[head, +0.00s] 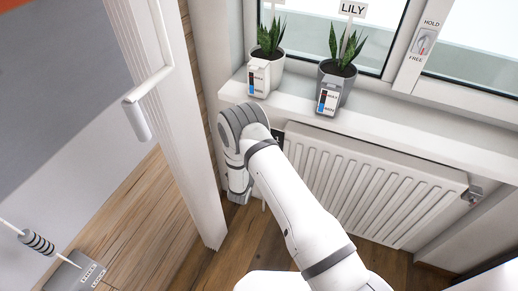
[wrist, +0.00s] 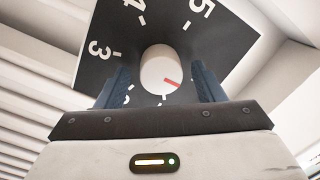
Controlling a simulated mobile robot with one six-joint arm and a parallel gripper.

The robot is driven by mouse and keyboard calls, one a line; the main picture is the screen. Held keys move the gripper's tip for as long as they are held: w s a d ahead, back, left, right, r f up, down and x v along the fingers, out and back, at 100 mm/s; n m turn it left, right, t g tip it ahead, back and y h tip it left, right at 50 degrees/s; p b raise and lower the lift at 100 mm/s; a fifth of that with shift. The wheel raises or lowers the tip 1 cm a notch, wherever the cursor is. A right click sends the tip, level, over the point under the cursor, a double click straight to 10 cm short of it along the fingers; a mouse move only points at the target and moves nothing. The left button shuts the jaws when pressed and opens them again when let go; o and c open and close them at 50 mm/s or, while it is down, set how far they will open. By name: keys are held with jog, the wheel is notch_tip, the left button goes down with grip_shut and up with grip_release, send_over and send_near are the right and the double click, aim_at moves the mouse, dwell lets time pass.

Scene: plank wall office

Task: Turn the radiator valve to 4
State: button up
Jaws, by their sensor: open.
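The valve dial (wrist: 235,45) is a black plate with white numbers; 3, 4 and 5 are readable in the wrist view, and lower marks are partly hidden by my gripper. The white round knob (wrist: 155,68) sits at its middle. Its red mark points to the lower right, away from the 4 at the top. My gripper (wrist: 160,76) is open, with one blue finger on each side of the knob and a visible gap to it. In the head view a dark piece of the plate (head: 278,137) shows beside my arm; the knob is hidden there.
The white ribbed radiator (head: 375,185) stands under the window sill (head: 400,118). Two potted plants (head: 265,72) (head: 335,85) with labels stand on the sill above my arm. An open white door (head: 165,100) is close on the left. A grey box (head: 75,272) lies lower left.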

jog(key=shift+w, duration=0.2)
jog(key=shift+c, duration=0.2)
jog(key=c, duration=0.9)
jog(key=shift+c, duration=0.2)
jog(key=shift+f+m+b, duration=0.1)
jog(key=shift+m+b, duration=0.2)
